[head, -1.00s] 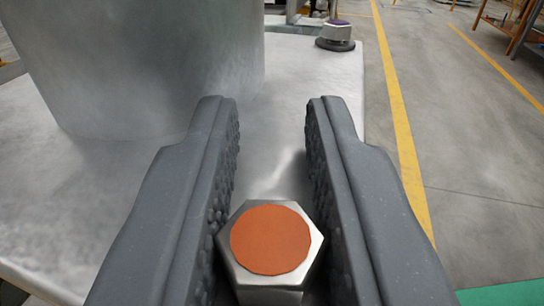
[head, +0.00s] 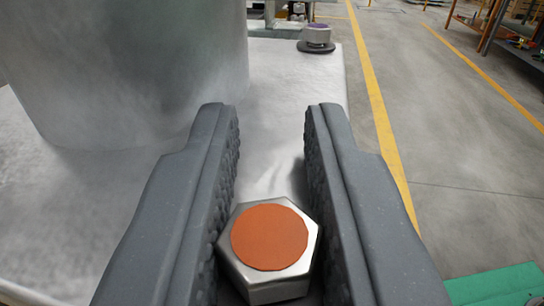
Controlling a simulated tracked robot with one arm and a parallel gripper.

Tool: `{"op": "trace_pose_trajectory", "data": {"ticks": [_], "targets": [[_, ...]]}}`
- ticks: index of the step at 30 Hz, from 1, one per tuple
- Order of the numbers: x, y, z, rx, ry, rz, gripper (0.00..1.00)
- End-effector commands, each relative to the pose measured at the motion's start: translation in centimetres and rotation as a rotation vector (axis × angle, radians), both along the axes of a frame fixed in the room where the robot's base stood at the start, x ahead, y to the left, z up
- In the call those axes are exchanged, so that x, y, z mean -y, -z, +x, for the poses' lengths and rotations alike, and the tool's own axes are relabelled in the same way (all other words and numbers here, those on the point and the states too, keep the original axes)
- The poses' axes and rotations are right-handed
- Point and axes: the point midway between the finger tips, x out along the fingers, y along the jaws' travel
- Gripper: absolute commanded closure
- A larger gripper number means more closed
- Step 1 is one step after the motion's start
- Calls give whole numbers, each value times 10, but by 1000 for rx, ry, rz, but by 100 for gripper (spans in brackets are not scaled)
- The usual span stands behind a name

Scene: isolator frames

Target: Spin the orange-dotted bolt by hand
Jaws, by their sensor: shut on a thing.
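The orange-dotted bolt (head: 268,279) has a silver hexagonal head with a flat orange disc on top. It sits low in the middle of the head view, between the two dark grey, knobbly fingers of my gripper (head: 271,125). The fingers are shut on the bolt head near their bases. Their tips reach forward past the bolt with a gap between them. The bolt's shank and whatever is under the head are hidden.
A large grey metal cylinder (head: 130,65) rises at left from a pale metal plate (head: 290,75). Another bolt with a purple dot (head: 316,38) stands at the plate's far right corner. Beyond the plate's right edge is concrete floor with yellow lines (head: 385,130) and a green patch (head: 495,287).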

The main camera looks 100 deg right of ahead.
Motion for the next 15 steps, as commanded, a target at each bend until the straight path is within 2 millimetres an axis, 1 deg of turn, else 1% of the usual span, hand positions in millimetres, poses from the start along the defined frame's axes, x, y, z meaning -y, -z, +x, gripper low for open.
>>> {"op": "trace_pose_trajectory", "data": {"ticks": [1,2,3,15], "targets": [[0,1,-2,-3,9,0,78],[0,1,-3,-3,10,0,70],[1,1,-2,-3,9,0,59],[2,1,0,-1,5,0,59]]}}
